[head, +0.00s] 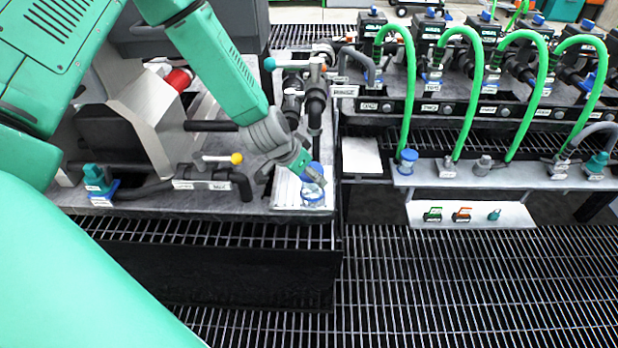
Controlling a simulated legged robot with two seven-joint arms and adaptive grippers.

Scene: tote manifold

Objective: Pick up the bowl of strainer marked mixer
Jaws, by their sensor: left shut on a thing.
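My left gripper (312,174) reaches down from the upper left and is shut on a small clear bowl with blue parts (313,197). The bowl is at the right front corner of the grey bench, over a pale flat plate (285,197). I cannot tell whether it touches the plate. The gripper fingers hide part of the bowl's top. A white label (344,91) sits by the pipework behind, too small to read surely. My right gripper is not in view.
Black pipes with a teal-handled valve (283,63) stand just behind the gripper. A yellow-knobbed valve (222,158) is to its left. Several green hoses arch over pumps on the right, with a blue-capped fitting (408,160) on a shelf. Grating floor (480,290) in front is clear.

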